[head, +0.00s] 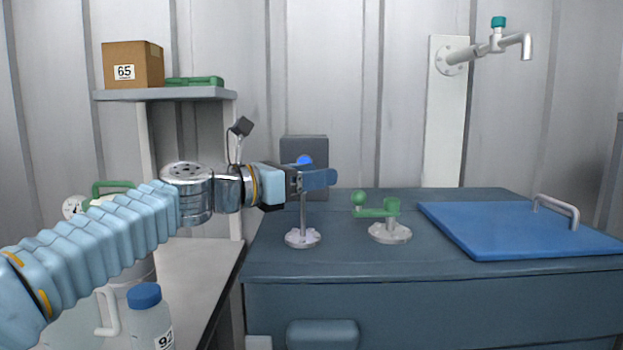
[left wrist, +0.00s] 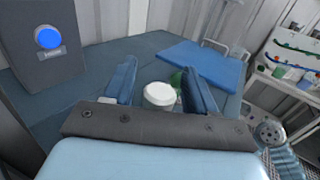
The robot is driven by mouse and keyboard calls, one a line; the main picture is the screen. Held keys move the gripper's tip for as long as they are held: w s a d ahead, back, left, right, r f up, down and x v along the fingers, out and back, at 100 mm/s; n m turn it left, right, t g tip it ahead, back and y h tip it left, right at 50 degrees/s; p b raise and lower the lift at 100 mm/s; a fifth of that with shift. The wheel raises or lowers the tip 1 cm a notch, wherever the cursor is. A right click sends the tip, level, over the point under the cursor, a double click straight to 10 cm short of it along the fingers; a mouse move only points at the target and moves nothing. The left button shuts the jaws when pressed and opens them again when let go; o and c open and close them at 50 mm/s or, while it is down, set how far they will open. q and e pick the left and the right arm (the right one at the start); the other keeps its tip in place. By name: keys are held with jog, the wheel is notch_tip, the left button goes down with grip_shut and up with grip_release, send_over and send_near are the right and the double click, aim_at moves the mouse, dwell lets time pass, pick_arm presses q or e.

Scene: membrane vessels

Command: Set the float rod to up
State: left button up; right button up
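The float rod (head: 303,213) is a thin grey upright rod rising from a round pale flange (head: 303,238) on the vessel lid. My left gripper (head: 318,179) is at the rod's top, reaching in level from the left, and hides its upper end in the head view. In the left wrist view a round white cap (left wrist: 160,95), which looks like the rod's top, sits between the two blue fingers of my left gripper (left wrist: 160,88). The fingers are apart, with a gap showing on each side of the cap. My right gripper is not in view.
A green-handled valve (head: 378,211) stands just right of the rod on the dark blue vessel (head: 420,267). A blue hatch (head: 505,229) with a grey handle lies further right. A dark box with a blue light (head: 318,151) stands behind. A capped bottle (head: 148,318) stands at lower left.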

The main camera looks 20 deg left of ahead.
pick_arm(q)
jog(key=shift+f, duration=0.15)
jog(key=shift+s+a, duration=0.15)
jog(key=b+v, duration=0.2)
jog(key=v, duration=1.1)
jog(key=shift+s, duration=0.15)
jog(key=shift+a, duration=0.1)
